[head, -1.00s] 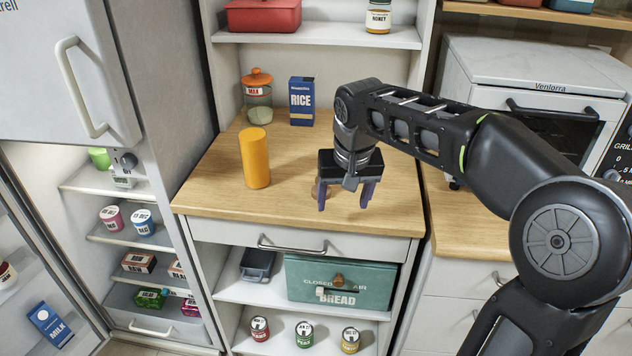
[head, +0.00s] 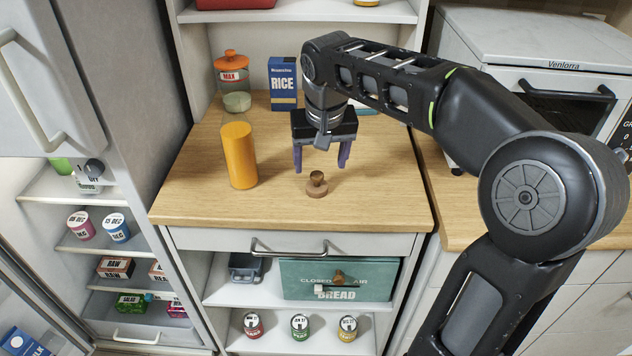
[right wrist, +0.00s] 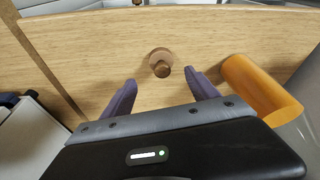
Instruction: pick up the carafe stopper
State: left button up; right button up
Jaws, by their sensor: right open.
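The carafe stopper (head: 317,187), a small brown wooden piece with a round base and a knob, stands on the wooden counter near its front edge. It also shows in the right wrist view (right wrist: 160,60), in line with the gap between the fingers. My right gripper (head: 320,166) is open and empty, its purple fingers pointing down. In the head view it appears just behind and above the stopper, apart from it. In the right wrist view the fingertips (right wrist: 160,77) lie to either side, short of the stopper's base. My left gripper is not in view.
An orange cylinder (head: 239,156) stands on the counter (head: 390,200) left of the gripper. Behind it are an orange-lidded jar (head: 232,78) and a blue rice box (head: 283,84). A countertop oven (head: 540,75) stands at the right. The counter around the stopper is clear.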

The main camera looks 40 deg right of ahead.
aim_at(318, 175)
jog(key=shift+w+f, duration=0.15)
jog(key=shift+f, duration=0.4)
jog(key=x, duration=0.5)
jog(key=shift+a+f, duration=0.15)
jog(key=shift+f, duration=0.05)
jog(key=shift+c, duration=0.2)
jog(key=c, duration=1.4)
